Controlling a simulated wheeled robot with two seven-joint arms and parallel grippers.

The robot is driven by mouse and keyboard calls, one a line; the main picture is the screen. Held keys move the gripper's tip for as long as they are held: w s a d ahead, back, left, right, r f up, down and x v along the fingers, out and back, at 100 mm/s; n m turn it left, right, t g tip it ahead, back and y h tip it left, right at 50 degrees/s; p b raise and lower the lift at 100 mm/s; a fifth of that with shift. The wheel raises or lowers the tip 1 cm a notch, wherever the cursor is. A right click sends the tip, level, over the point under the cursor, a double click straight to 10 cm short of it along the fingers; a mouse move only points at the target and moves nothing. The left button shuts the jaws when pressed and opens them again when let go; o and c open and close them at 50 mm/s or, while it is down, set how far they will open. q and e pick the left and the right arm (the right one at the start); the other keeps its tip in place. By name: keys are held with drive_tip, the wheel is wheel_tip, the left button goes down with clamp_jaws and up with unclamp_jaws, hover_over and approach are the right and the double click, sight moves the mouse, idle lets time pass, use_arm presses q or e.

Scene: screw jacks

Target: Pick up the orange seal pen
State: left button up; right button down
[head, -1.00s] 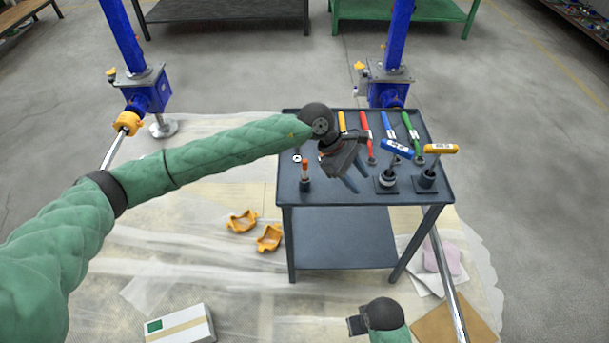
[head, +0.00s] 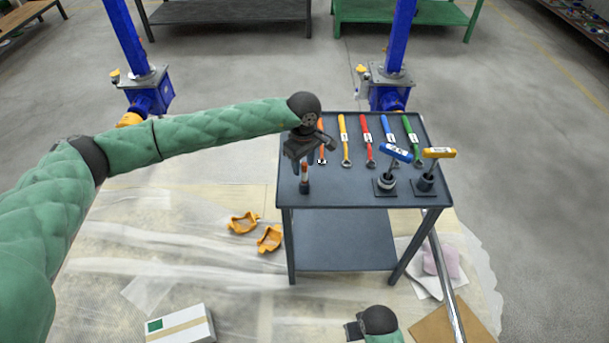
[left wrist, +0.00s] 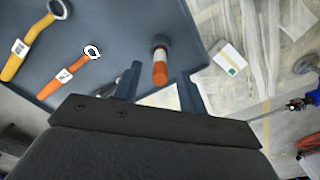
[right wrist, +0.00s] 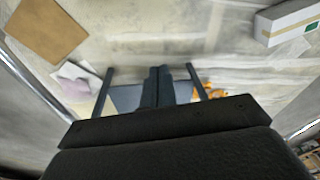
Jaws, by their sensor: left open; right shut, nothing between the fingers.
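The orange seal pen (head: 304,173) stands upright near the left edge of the dark table. Its orange upper part with a pale band shows in the left wrist view (left wrist: 160,69), above and between the two fingers. My left gripper (head: 301,166) is open above and around the top of the pen in the head view; I cannot tell whether a finger touches it. In the left wrist view my left gripper (left wrist: 157,88) has its fingers apart with nothing clamped. My right gripper (right wrist: 157,72) is shut and empty, low in front of the table; the head view shows it partly (head: 354,328).
The table (head: 340,192) holds several wrenches, including an orange one (left wrist: 66,76) and a yellow one (head: 343,138). Blue-handled (head: 396,153) and yellow-handled (head: 439,153) tools stand at the right. Orange parts (head: 269,239) and a white box (head: 180,325) lie on the floor sheet.

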sight(304, 174)
use_arm(q)
wheel_tip(304, 174, down, 4)
drive_tip(key=p, duration=0.2)
drive_tip(key=shift+s+d+f+p, duration=0.1)
drive_tip(key=shift+d+f+p, duration=0.05)
drive_tip(key=shift+p, duration=0.15)
drive_tip(key=shift+f, duration=0.35)
clamp_jaws()
use_arm(e)
wheel_tip(304, 174, down, 11)
drive_tip(key=s+d, duration=0.1)
drive_tip(key=s, duration=0.1)
drive_tip(key=shift+s+f, duration=0.15)
drive_tip(key=shift+f, duration=0.05)
